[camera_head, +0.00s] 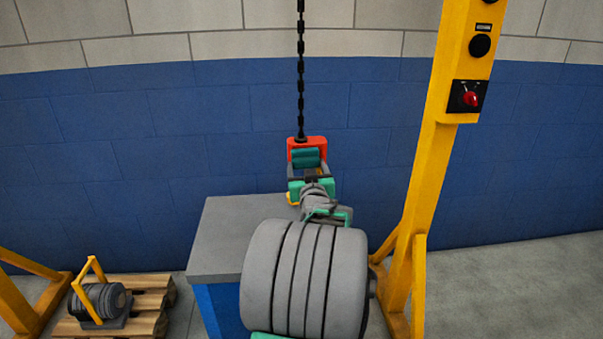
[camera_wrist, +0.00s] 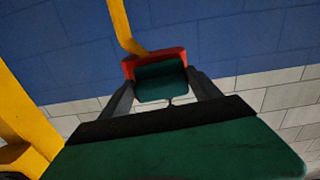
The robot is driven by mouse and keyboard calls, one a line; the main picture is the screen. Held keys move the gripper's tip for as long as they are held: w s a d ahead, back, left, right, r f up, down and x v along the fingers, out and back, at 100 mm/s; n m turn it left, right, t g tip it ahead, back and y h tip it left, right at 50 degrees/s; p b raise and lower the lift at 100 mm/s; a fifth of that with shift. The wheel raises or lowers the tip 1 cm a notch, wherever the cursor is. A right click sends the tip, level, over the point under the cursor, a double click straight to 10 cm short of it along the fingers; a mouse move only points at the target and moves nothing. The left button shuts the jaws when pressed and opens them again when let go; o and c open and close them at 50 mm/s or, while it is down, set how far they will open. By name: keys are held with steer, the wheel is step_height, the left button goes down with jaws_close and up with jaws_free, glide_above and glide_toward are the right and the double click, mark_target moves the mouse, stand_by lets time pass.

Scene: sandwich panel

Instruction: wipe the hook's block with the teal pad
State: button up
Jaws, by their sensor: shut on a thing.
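The hook's block (camera_head: 308,141) is orange-red and hangs on a dark chain (camera_head: 301,70) in front of the blue wall. Its red edge also shows behind the pad in the wrist view (camera_wrist: 128,67). The yellow hook (camera_head: 292,198) shows partly below the block, behind my arm. The teal pad (camera_head: 306,158) is between the fingers of my gripper (camera_head: 308,170). My gripper is shut on the pad, which also fills the space between the fingertips in the wrist view (camera_wrist: 161,84). The pad lies right over the block's near face; whether they touch cannot be told.
A grey-topped blue cabinet (camera_head: 225,235) stands below, left of my arm. A yellow post (camera_head: 435,140) with a red switch (camera_head: 471,98) rises at right. A wooden pallet (camera_head: 155,290) carries a grey coil-like load (camera_head: 100,299) at lower left. The air beside the block is clear.

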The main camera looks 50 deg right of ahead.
steer(key=shift+s+d+f+b, duration=0.2)
steer(key=shift+s+d+b, duration=0.5)
steer(key=shift+d+b, duration=0.1)
steer(key=shift+s+d+r, duration=0.2)
steer(key=shift+s+r, duration=0.05)
steer(key=shift+s, duration=0.05)
steer(key=s+d+b, duration=0.2)
steer(key=b, duration=0.1)
steer(key=shift+s+f, duration=0.1)
steer(key=shift+s, duration=0.15)
steer(key=shift+w+b, duration=0.1)
steer(key=shift+b, duration=0.3)
steer(key=shift+w+a+b, duration=0.5)
steer(key=shift+w+a, duration=1.25)
steer(key=shift+w, duration=0.2)
steer(key=shift+w+a+b, duration=0.5)
steer(key=shift+w+a, duration=1)
steer(key=shift+w, duration=0.3)
